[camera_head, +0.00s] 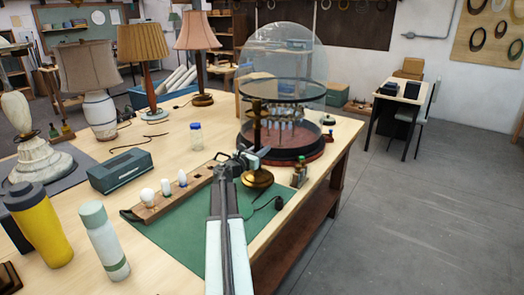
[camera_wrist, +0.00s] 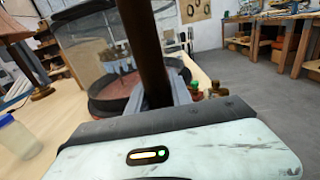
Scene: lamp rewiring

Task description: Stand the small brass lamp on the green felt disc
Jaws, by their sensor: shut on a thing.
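The small brass lamp shows its round brass base (camera_head: 257,179) and dark upright stem near the right edge of the workbench, in front of the carousel. My gripper (camera_head: 246,158) is shut on the stem, just above the base. In the wrist view the brown stem (camera_wrist: 144,45) rises between the jaws, looking slightly tilted; its upper end is out of frame. I cannot tell whether the base touches the bench. A green rectangular mat (camera_head: 190,236) lies below and left of the base. I cannot make out a separate green felt disc.
A glass-domed carousel with a dark red base (camera_head: 312,162) stands close behind the lamp. A dark cord lies on the mat's right side.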

